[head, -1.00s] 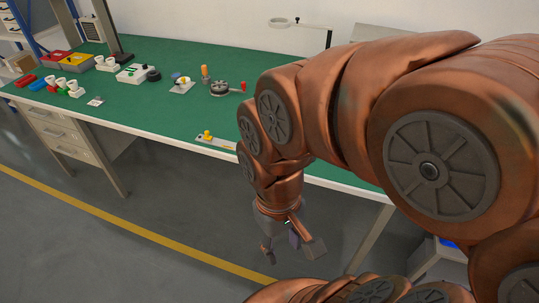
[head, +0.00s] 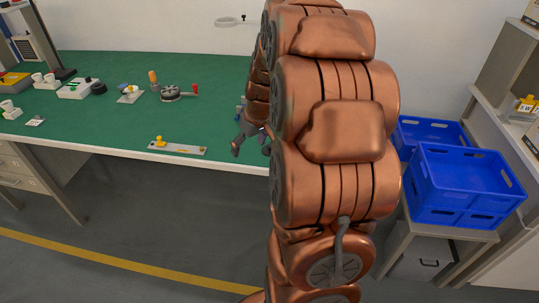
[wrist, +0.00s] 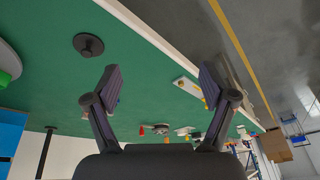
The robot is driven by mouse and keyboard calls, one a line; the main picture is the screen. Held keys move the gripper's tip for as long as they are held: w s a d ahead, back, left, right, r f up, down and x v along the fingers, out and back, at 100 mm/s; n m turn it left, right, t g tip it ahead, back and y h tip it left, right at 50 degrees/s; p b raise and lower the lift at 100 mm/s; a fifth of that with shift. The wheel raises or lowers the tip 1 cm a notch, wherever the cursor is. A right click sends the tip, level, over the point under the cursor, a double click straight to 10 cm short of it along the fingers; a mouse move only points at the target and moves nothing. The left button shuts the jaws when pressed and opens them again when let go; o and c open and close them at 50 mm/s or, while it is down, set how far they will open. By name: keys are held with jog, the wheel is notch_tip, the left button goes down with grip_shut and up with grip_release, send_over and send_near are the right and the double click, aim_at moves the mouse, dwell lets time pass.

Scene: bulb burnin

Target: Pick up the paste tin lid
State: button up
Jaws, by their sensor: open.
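A dark round disc with a small raised knob (wrist: 88,45) lies on the green bench top in the wrist view; it looks like the paste tin lid. It sits up and left of my gripper (wrist: 160,82), apart from the fingers. In the head view I cannot make it out, and my arm covers that part of the bench. My gripper (head: 251,146) shows there near the bench's front edge. Its fingers are spread with nothing between them.
A metal strip with a yellow knob (head: 178,147) lies near the front edge of the green bench (head: 100,130). A round grey part with a red-tipped handle (head: 171,93) and other fixtures stand farther left. Blue crates (head: 465,185) stand at right.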

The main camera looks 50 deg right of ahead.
jog(key=t+h+b, duration=0.1)
send_near(272, 153)
jog(key=shift+w+a+m, duration=0.25)
jog(key=shift+w+m, duration=0.05)
jog(key=shift+w, duration=0.45)
jog(key=shift+x, duration=1.2)
jog(key=shift+w+d+f+p, duration=0.25)
jog(key=shift+w+f+p, duration=0.15)
jog(key=shift+f, duration=0.15)
jog(key=shift+w+d+f+p, duration=0.25)
jog(key=shift+w+f+p, duration=0.15)
jog(key=shift+f, duration=0.1)
jog(key=shift+x, duration=1.35)
jog(key=shift+d, duration=0.1)
jog(key=c, duration=0.9)
